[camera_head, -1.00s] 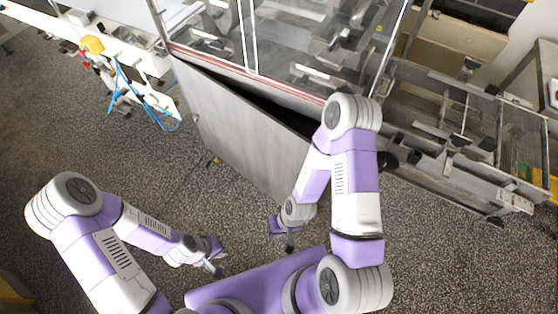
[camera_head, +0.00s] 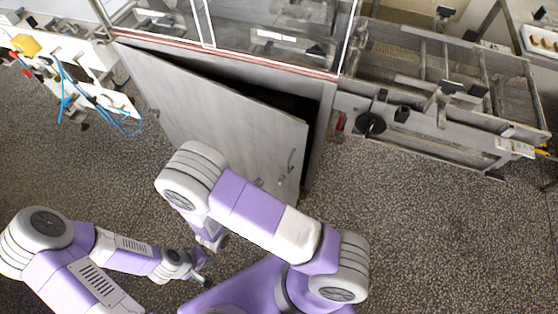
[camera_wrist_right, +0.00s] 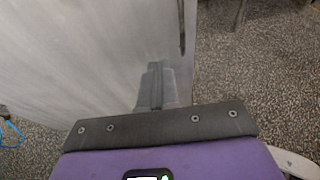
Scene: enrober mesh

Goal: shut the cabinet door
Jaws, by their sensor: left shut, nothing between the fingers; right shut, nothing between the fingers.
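The cabinet door (camera_head: 215,105) is a flat grey metal panel standing ajar. In the head view its free edge is at the right, beside a dark gap into the cabinet, and a slim handle (camera_head: 291,160) sits near that edge. My right gripper (camera_wrist_right: 155,88) is shut and empty in the wrist view, in front of the door (camera_wrist_right: 90,60) near its free edge; I cannot tell whether it touches. In the head view my right arm largely hides that gripper. My left gripper (camera_head: 204,279) is shut and empty above the floor, away from the door.
The glass-walled machine (camera_head: 270,35) rises above the cabinet. A conveyor frame (camera_head: 440,95) with a black knob (camera_head: 370,125) extends right. A white bench with blue hoses (camera_head: 75,90) is at the left. Speckled floor (camera_head: 420,220) is clear at right.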

